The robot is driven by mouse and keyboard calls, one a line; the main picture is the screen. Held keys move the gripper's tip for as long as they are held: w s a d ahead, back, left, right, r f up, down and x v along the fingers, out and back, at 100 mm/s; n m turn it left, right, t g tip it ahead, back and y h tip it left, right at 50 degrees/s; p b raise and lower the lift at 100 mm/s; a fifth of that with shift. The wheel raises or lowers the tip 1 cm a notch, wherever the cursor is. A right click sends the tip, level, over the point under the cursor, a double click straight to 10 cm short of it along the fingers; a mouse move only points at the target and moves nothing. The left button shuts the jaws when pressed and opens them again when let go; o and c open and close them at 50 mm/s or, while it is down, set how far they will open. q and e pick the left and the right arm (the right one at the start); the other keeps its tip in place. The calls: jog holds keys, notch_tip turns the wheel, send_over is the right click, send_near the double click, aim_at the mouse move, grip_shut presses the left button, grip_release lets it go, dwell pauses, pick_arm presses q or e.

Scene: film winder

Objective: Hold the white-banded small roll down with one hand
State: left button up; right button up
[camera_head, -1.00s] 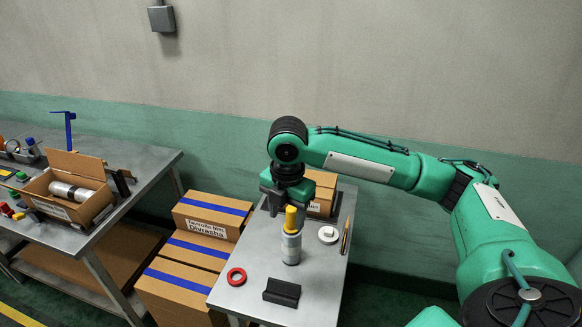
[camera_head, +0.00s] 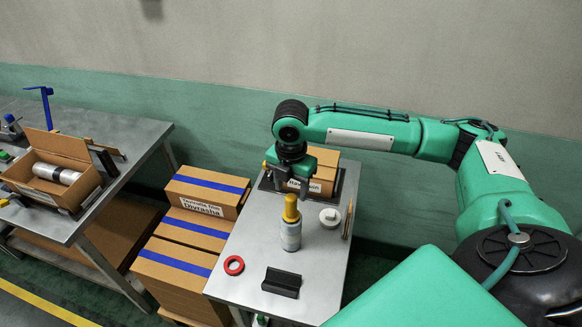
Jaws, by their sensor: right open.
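A small upright roll (camera_head: 291,236) with a yellow top stands on the small metal table (camera_head: 325,262). It looks pale grey; I cannot clearly make out a white band on it. My left gripper is not in view.
A red ring (camera_head: 233,265), a black block (camera_head: 281,282), a white round piece (camera_head: 330,217) and a thin brown stick (camera_head: 348,220) lie around the upright roll. Stacked cartons with blue tape (camera_head: 192,231) stand between the table and the left bench (camera_head: 130,135).

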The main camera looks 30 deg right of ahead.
aim_at(291, 197)
notch_tip(291, 197, down, 6)
jog(key=shift+p, duration=0.5)
